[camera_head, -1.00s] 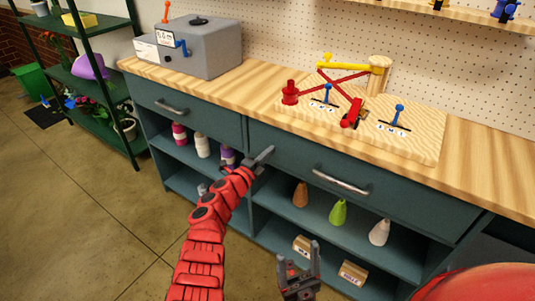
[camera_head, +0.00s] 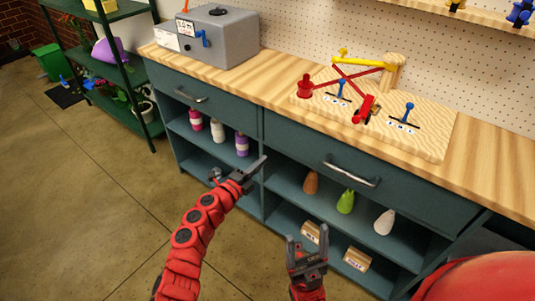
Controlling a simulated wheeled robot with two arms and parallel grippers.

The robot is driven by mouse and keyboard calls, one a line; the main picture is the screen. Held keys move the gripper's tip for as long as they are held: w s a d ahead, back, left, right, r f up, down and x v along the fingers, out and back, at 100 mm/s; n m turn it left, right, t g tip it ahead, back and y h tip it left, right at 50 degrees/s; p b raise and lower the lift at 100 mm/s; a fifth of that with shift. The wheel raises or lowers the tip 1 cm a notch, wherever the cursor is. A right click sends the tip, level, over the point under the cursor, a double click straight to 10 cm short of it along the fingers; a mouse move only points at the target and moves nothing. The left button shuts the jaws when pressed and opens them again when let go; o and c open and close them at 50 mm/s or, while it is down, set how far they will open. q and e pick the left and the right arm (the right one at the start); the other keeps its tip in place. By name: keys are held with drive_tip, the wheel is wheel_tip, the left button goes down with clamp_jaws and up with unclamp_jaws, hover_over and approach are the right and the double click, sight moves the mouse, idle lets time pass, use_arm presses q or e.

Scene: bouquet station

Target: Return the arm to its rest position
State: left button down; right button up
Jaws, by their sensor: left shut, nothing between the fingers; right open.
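My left arm comes in red from the bottom left. Its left gripper (camera_head: 252,167) is shut and empty, in front of the cabinet's open shelves and below the worktop. My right gripper (camera_head: 307,247) points up at the bottom middle, with its two grey fingers apart and nothing between them. It is in front of the lower right shelf. Neither gripper is visibly touching anything.
The teal cabinet has a wooden worktop (camera_head: 270,88) bearing a grey box machine (camera_head: 222,45) and a wooden board with a red and yellow linkage (camera_head: 362,80). Shelves hold spools (camera_head: 218,132), cones (camera_head: 345,202) and small boxes (camera_head: 357,259). A green plant rack (camera_head: 115,60) stands left.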

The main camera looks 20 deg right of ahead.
use_arm(q)
drive_tip(key=shift+v, duration=0.95)
